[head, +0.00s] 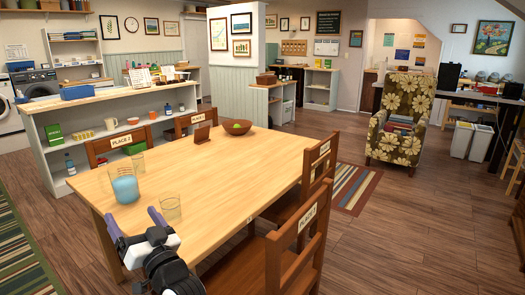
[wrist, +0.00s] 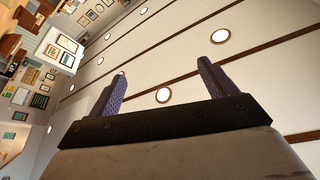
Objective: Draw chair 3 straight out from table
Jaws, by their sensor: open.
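A light wooden table (head: 205,172) stands in the middle of the head view. Wooden chairs with name plates stand around it: a near right chair (head: 292,255), a far right chair (head: 318,160), a far-left chair (head: 95,151) and a back chair (head: 184,123). The far-left plate seems to read PLACE 2; I cannot tell from the plates which chair is 3. The right chairs have their seats partly under the table. My gripper (head: 133,225) is open and empty over the table's near left corner, apart from every chair. In the wrist view its fingers (wrist: 160,88) point toward the ceiling.
A flowered armchair (head: 402,118) stands back right. Wood floor (head: 400,215) is clear right of the chairs.

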